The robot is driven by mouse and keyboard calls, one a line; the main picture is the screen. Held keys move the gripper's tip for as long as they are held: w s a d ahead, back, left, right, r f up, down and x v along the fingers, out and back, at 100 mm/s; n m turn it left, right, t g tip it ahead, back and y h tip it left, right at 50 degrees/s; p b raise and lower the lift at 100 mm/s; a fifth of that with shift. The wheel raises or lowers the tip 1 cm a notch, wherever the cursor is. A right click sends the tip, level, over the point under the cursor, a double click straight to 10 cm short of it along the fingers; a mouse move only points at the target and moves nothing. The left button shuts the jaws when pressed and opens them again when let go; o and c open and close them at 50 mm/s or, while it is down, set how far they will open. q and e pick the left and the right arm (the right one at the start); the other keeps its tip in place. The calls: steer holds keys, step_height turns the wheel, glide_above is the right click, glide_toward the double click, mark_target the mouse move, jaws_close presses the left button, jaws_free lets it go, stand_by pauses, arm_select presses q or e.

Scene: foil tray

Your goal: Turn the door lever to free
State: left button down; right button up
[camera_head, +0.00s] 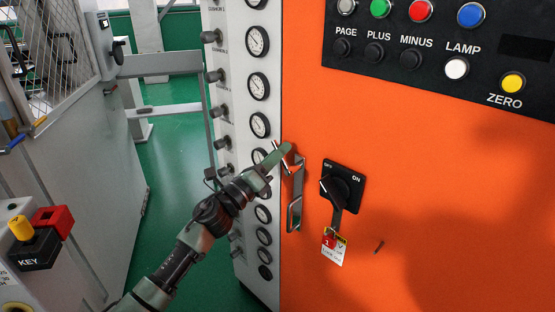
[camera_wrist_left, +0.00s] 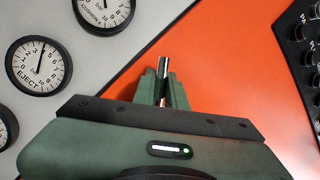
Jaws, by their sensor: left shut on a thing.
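The door lever (camera_head: 296,187) is a bright metal handle near the left edge of the orange cabinet door (camera_head: 420,240). Its length hangs roughly upright, with a bent lower end. My left gripper (camera_head: 284,152) is at the lever's upper part and hides some of it. In the left wrist view, my left gripper (camera_wrist_left: 163,85) is shut on the lever (camera_wrist_left: 164,66), whose shiny metal shows between the two green fingers. I see no marking for "free" beside the lever. My right gripper is in neither view.
A button panel (camera_head: 440,50) is above. A gauge column (camera_head: 258,85) stands left. A box with a yellow key knob (camera_head: 21,228) is at lower left.

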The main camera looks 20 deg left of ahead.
arm_select(q)
steer(key=shift+d+f+m, duration=0.1)
steer(key=shift+d+m, duration=0.05)
steer(key=shift+m, duration=0.25)
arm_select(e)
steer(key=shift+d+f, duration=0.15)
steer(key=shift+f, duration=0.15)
arm_select(q)
steer(key=shift+s, duration=0.1)
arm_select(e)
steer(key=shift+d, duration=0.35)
arm_select(q)
steer(key=c, duration=1.5)
jaws_free()
steer(key=shift+o, duration=0.2)
